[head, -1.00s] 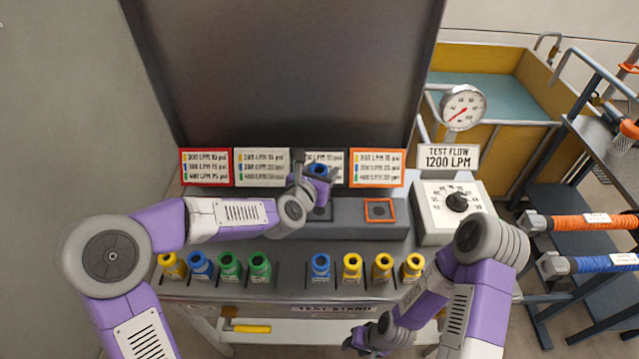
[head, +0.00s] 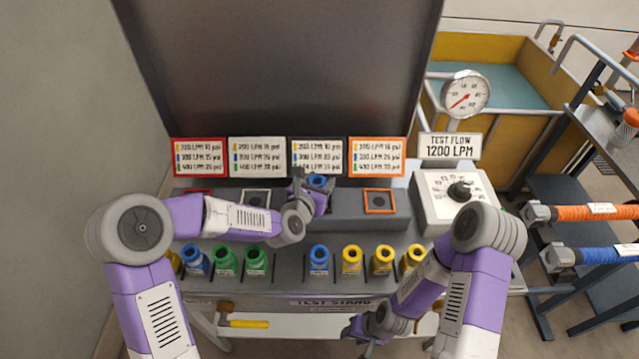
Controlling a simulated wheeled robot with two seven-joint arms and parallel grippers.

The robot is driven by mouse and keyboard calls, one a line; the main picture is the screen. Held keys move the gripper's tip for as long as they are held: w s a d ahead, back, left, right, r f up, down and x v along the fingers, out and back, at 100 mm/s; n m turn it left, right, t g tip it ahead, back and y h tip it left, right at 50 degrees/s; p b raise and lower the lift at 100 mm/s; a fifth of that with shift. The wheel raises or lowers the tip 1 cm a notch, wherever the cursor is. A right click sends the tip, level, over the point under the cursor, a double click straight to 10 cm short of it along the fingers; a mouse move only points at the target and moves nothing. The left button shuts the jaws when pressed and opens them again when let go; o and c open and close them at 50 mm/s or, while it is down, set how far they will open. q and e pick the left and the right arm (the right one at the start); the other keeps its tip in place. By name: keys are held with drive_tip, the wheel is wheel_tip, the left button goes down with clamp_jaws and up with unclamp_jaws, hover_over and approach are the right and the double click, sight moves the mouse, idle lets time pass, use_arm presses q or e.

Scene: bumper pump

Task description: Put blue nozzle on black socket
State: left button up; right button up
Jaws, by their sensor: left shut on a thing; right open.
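My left gripper (head: 308,186) is shut on a blue nozzle (head: 317,181), holding it upright over the raised grey block, between the white-framed socket (head: 256,199) and the orange-framed socket (head: 379,201). The black socket is hidden behind the gripper and nozzle. I cannot tell whether the nozzle touches it. My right gripper (head: 362,330) is open and low at the front of the stand, away from the sockets.
In the front row stand blue nozzles (head: 195,260) (head: 319,260), green nozzles (head: 225,260) and yellow nozzles (head: 351,260). Signs (head: 317,157) line the back. A dial box (head: 452,200) and a gauge (head: 466,94) are at the right. A red-framed socket (head: 197,190) is partly covered by my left arm.

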use_arm(q)
drive_tip(key=shift+r, duration=0.1)
drive_tip(key=o, duration=1.2)
drive_tip(key=shift+o, duration=0.2)
drive_tip(key=p+v, duration=0.1)
drive_tip(key=v, duration=1.1)
drive_tip(key=shift+s+d, duration=0.1)
